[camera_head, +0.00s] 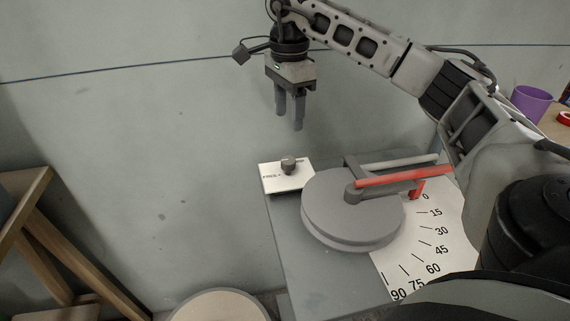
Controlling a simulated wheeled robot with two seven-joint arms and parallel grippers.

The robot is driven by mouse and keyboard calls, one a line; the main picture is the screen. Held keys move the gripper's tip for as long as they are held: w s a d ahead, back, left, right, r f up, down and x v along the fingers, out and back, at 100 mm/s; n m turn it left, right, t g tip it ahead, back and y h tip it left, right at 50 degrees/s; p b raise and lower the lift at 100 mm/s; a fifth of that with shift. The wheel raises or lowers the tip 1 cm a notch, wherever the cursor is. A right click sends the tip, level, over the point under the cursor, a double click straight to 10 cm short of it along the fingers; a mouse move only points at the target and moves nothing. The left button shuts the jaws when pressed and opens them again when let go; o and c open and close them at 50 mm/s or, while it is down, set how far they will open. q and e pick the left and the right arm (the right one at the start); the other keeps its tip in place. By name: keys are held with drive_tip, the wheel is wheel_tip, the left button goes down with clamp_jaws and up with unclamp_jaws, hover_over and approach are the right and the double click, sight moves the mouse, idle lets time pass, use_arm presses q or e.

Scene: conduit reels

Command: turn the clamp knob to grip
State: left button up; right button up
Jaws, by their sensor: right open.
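The clamp knob (288,164) is a small dark grey knob on a white plate (283,180) at the back left of the grey bench. The plate carries the label "FREE" to the left of the knob; any other label is too small to read. My right gripper (290,125) points down above the knob, apart from it, with its two fingers open and nothing between them. Right of the plate is a grey round reel (330,222) with a red lever (400,177) lying near the 0 mark of a white angle scale (440,245). My left gripper is out of view.
A pale rod (395,162) lies behind the red lever. A purple cup (531,103) and a red roll (565,118) stand at the far right. A wooden frame (50,245) stands at the left, and a round pale top (220,306) shows at the bottom. The bench front (315,275) is clear.

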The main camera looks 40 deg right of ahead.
sight(288, 159)
wheel_tip(288, 159, down, 13)
drive_tip(key=shift+r+b, duration=0.1)
drive_tip(key=shift+b, duration=0.65)
drive_tip(key=c, duration=1)
